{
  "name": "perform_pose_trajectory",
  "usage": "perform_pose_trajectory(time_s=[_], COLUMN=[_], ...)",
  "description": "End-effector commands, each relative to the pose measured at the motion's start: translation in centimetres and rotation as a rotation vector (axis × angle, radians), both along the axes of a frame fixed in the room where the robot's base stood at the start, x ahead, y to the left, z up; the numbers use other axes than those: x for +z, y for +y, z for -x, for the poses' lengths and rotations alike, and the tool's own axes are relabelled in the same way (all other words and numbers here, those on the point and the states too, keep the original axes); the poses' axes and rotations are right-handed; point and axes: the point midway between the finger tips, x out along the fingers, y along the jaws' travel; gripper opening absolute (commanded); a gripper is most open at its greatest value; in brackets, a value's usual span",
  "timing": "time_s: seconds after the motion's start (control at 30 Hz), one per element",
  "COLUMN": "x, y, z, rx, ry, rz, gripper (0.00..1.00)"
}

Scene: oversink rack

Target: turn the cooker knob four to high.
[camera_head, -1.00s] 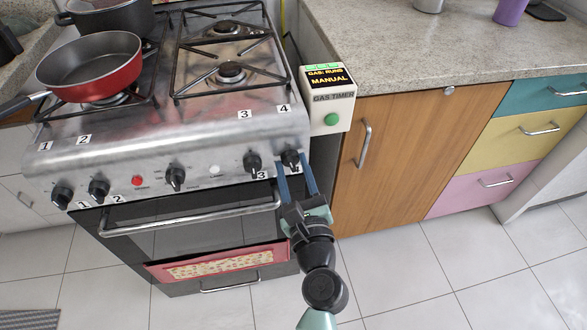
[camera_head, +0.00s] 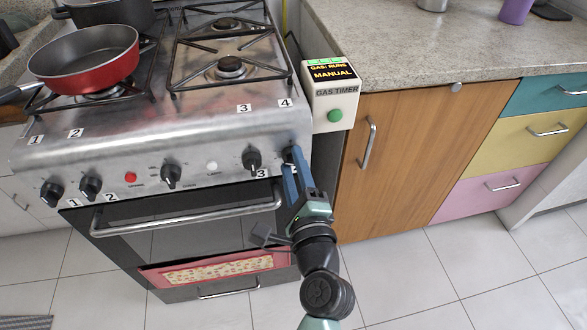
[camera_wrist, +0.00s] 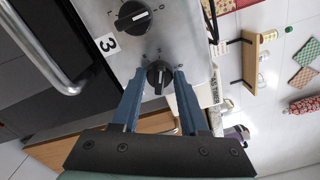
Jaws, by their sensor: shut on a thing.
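Knob four (camera_head: 287,155) is the black knob at the right end of the cooker's front panel, below the "4" label. In the wrist view knob four (camera_wrist: 159,73) sits between the two blue fingertips. My gripper (camera_head: 294,163) is shut on it, one finger on each side; the wrist view shows the gripper (camera_wrist: 159,82) from behind. In the head view the fingers mostly hide the knob, so its pointer cannot be read there. Knob three (camera_head: 252,160) is just to the left and apart from the gripper; it also shows in the wrist view (camera_wrist: 133,17).
The oven door handle (camera_head: 185,218) runs below the knobs. A gas timer box (camera_head: 332,97) reading "MANUAL" stands right of the cooker. A red pan (camera_head: 84,70) sits on a left burner.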

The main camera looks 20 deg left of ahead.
Motion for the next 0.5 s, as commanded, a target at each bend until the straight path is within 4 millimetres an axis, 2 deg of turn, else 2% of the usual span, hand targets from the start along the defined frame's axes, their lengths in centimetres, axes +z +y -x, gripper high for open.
perform_pose_trajectory(time_s=[0.5], x=[-0.12], y=[0.02], z=[0.04], rx=[0.001], ry=[-0.058], rz=[0.090], gripper=[0.00])
